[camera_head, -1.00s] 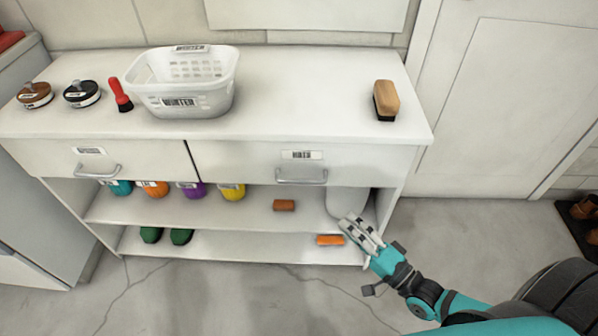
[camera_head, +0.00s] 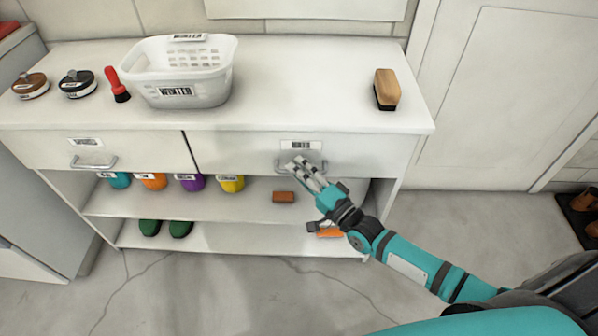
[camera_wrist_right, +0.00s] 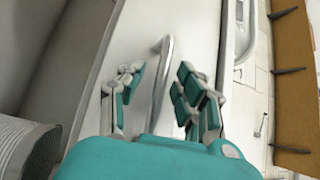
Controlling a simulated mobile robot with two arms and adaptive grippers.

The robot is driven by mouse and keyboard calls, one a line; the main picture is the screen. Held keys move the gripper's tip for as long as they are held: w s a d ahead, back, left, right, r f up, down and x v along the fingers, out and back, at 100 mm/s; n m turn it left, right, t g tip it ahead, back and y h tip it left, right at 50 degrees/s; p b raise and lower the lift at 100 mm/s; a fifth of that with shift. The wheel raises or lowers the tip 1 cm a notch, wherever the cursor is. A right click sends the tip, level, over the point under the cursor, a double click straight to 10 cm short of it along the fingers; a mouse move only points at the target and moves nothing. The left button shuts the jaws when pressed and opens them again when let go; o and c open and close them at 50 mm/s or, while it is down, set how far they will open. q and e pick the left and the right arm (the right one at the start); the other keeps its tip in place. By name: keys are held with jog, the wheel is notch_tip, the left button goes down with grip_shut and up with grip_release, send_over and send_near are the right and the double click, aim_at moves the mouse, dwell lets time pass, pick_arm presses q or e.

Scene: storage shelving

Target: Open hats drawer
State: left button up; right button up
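The right drawer (camera_head: 225,152) of the white cabinet carries a label (camera_head: 301,145) that seems to read HATS. It is closed. Its metal bar handle (camera_head: 281,165) is partly hidden by my right gripper (camera_head: 303,167), which is in front of it. In the right wrist view my right gripper (camera_wrist_right: 160,72) is open, with one finger on each side of the handle (camera_wrist_right: 161,80). I cannot tell whether the fingers touch it. My left gripper is not in view.
A white basket (camera_head: 205,92) labelled WINTER and a brush (camera_head: 386,90) stand on the cabinet top (camera_head: 305,85). The left drawer (camera_head: 50,150) is closed. Coloured jars (camera_head: 189,182) and a brown block (camera_head: 283,197) are on the shelf below. Floor in front is clear.

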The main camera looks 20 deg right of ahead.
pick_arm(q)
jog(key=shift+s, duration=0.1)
pick_arm(e)
grip_shut()
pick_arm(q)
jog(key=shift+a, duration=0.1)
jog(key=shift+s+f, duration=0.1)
pick_arm(e)
jog(key=shift+f, duration=0.15)
